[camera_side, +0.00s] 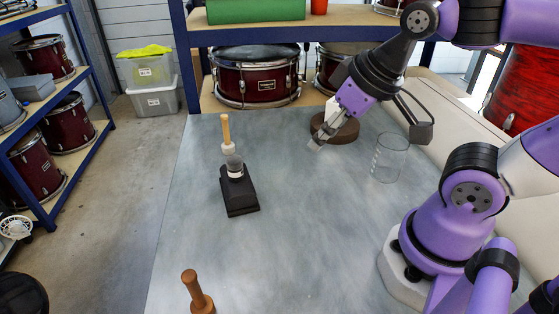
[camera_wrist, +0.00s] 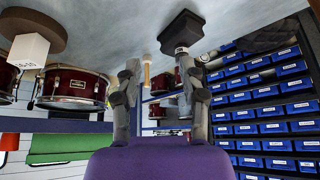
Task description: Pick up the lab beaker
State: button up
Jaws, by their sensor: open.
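The lab beaker (camera_side: 389,158) is clear glass and stands upright on the grey bench, right of centre in the side view. I cannot make it out in the wrist view. My gripper (camera_side: 316,146) is above the bench to the left of the beaker, apart from it, and points down and left. In the wrist view my gripper (camera_wrist: 160,82) shows its two fingers spread, with nothing held between them.
A round brown block (camera_side: 322,126) lies behind my gripper. A black-based stand with a wooden-handled tool (camera_side: 238,185) is to the left. A wooden handle (camera_side: 197,294) is at the front. Drums (camera_side: 256,80) sit on the shelf behind. The middle bench is clear.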

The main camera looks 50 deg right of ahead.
jog(key=o, duration=0.9)
jog(key=shift+c, duration=0.2)
jog(key=g, duration=0.6)
send_near(389, 155)
jog(key=d+f, duration=0.2)
jog(key=d, duration=0.2)
jog(key=shift+w+a+f, duration=0.1)
jog(key=shift+a+f, duration=0.05)
jog(key=shift+f, duration=2.4)
jog(key=shift+a+f, duration=0.15)
jog(key=shift+f, duration=2.45)
